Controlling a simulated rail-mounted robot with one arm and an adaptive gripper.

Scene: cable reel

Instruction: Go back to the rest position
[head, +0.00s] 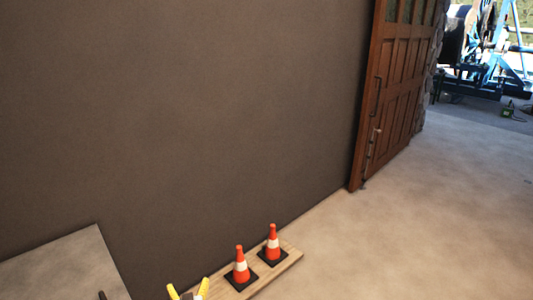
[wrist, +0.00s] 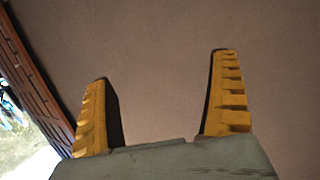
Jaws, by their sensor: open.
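My gripper (wrist: 161,65) shows in the wrist view with its two ribbed yellow fingers spread wide apart. Nothing is between the fingers. Behind them is a plain brown wall (wrist: 160,25). At the bottom edge of the head view, two yellow prongs (head: 203,287) with a pale part between them are cut off by the frame.
Two orange-and-white cones (head: 241,268) (head: 272,247) stand on a wooden board (head: 292,256) along the wall. A wooden door (head: 395,90) stands at the right. Grey floor (head: 430,220) is clear there. A grey flat surface (head: 60,265) is at lower left. Blue-framed equipment (head: 500,60) is outside.

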